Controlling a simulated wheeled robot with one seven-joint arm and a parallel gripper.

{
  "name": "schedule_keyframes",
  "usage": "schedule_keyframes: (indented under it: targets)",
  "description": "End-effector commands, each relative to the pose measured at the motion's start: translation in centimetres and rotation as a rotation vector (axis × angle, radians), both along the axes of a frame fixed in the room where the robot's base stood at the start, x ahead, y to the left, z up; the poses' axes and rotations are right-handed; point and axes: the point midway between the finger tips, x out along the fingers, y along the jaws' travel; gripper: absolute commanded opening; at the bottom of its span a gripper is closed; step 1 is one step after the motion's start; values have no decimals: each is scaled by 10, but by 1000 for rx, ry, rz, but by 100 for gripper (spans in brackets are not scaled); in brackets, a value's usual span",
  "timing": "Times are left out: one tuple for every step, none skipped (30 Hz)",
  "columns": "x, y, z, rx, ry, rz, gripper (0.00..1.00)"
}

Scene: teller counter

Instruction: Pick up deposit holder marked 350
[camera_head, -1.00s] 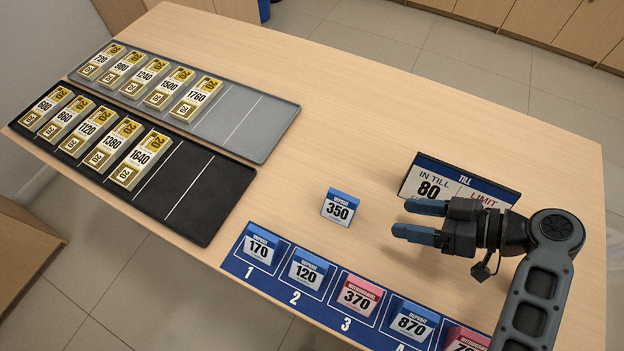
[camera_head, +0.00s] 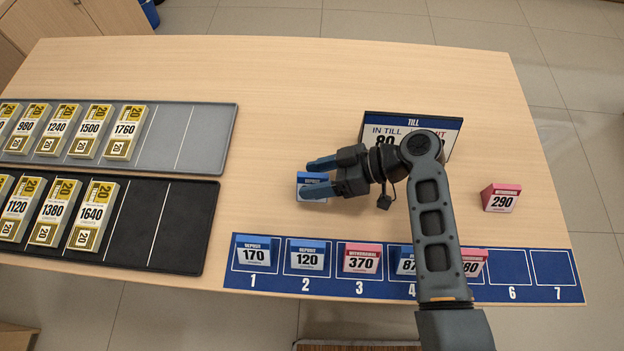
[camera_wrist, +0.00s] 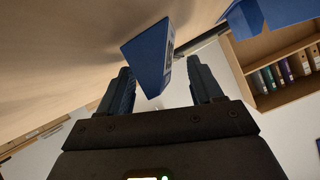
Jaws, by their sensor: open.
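The deposit holder marked 350 (camera_head: 313,178) is a small blue-topped block on the bare counter, left of the till sign. My gripper (camera_head: 308,179) is over it in the head view and hides its number. My fingers are open, one on the far side and one on the near side of the holder in the picture. In the wrist view the blue holder (camera_wrist: 149,52) shows ahead of and between my fingertips (camera_wrist: 162,78). I cannot tell whether either finger touches it.
A till sign (camera_head: 448,124) stands behind my arm. A numbered blue mat (camera_head: 510,293) along the front edge holds several holders. A pink holder marked 290 (camera_head: 500,197) stands at right. Grey (camera_head: 206,125) and black (camera_head: 190,215) trays with banknote bundles lie at left. The counter's back is clear.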

Motion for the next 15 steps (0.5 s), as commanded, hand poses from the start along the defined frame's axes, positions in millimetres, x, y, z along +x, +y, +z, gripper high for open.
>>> schedule_keyframes:
  targets:
    - [-1, 4, -1, 0, 1, 2, 65]
    - [0, 5, -2, 0, 0, 1, 65]
    - [0, 7, -3, 0, 0, -1, 65]
    - [0, 7, -4, 0, 0, -1, 65]
    - [0, 7, -4, 0, 0, -1, 65]
    - [0, 7, -4, 0, 0, -1, 65]
    - [0, 7, -4, 0, -1, 0, 65]
    - [0, 7, -4, 0, -1, 0, 65]
    - [0, 7, -4, 0, -1, 0, 65]
    - [0, 7, -4, 0, -1, 0, 64]
    - [0, 7, -4, 0, -1, 0, 62]
    - [0, 7, -4, 0, -1, 0, 58]
    - [0, 7, -4, 0, -1, 0, 55]
    - [0, 7, -4, 0, -1, 0, 52]
    - [0, 7, -4, 0, -1, 0, 48]
